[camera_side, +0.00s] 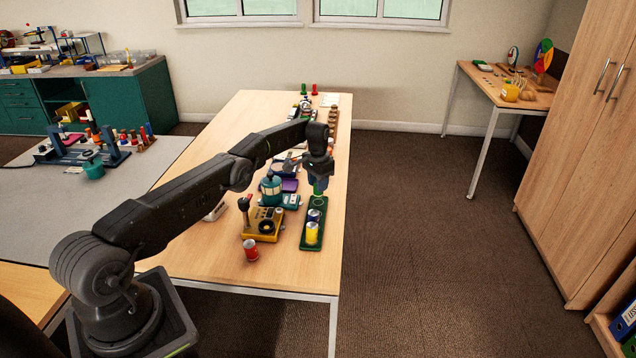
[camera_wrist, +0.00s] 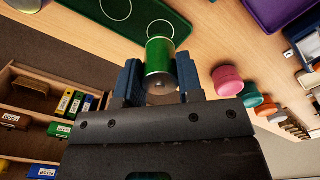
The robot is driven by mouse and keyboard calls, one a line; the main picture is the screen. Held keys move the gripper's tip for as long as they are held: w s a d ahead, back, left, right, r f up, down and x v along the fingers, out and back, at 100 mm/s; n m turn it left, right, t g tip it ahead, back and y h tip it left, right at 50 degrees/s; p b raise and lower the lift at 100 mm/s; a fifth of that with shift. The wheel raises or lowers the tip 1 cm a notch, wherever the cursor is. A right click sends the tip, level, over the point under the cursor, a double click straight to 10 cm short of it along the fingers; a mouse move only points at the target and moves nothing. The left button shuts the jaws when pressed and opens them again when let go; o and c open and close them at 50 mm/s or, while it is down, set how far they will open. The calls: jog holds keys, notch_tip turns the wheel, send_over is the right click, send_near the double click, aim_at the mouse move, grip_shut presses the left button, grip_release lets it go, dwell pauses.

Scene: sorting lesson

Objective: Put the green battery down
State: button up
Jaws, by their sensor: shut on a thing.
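My gripper (camera_side: 318,179) is shut on the green battery (camera_side: 320,188), which shows between the blue fingers in the wrist view (camera_wrist: 158,62). The battery hangs upright in the side view, over the far part of the green tray (camera_side: 304,243). A pale ring on the tray shows just below it. In the wrist view the tray (camera_wrist: 185,30) has a ring partly hidden behind the battery and another empty ring beside it. I cannot tell whether the battery touches the tray.
A yellow device with a black knob (camera_side: 263,224) and a teal pot-like device (camera_side: 271,190) stand left of the tray. A pink cylinder (camera_wrist: 228,80) and other pieces stand nearby. The table's right edge is close.

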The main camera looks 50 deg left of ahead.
jog(key=shift+f, duration=0.3)
jog(key=shift+f, duration=0.3)
jog(key=o, duration=1)
jog(key=shift+c, duration=0.2)
jog(key=shift+r, duration=0.1)
